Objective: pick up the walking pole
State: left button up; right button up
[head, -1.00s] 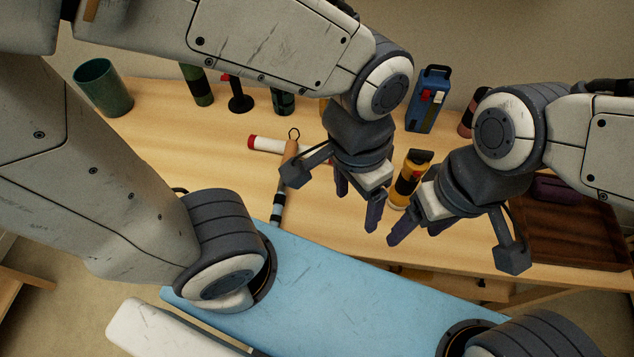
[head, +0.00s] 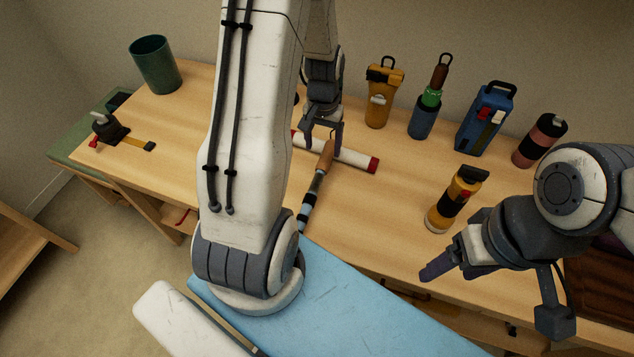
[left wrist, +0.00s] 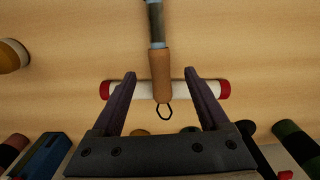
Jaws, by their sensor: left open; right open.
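The walking pole (head: 309,199) lies on the wooden table, with a cork-brown handle (head: 325,156) and a banded dark and pale shaft pointing toward me. In the left wrist view the handle (left wrist: 160,72) ends in a small dark loop and crosses a white tube with red ends. My left gripper (head: 323,138) is open above the handle end. In the left wrist view its fingers (left wrist: 160,76) stand on either side of the handle, apart from it. My right gripper (head: 453,271) is open and empty at the right, below the yellow flashlight. My left arm may hide part of the table.
The white tube (head: 354,158) lies across under the handle. The front centre-right tabletop is clear.

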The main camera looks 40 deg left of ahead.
aim_at(323, 163)
pick_arm(q)
jog(key=shift+d+f+p, duration=0.1)
jog(key=shift+f+p, duration=0.25)
jog(key=shift+f, duration=3.2)
grip_shut()
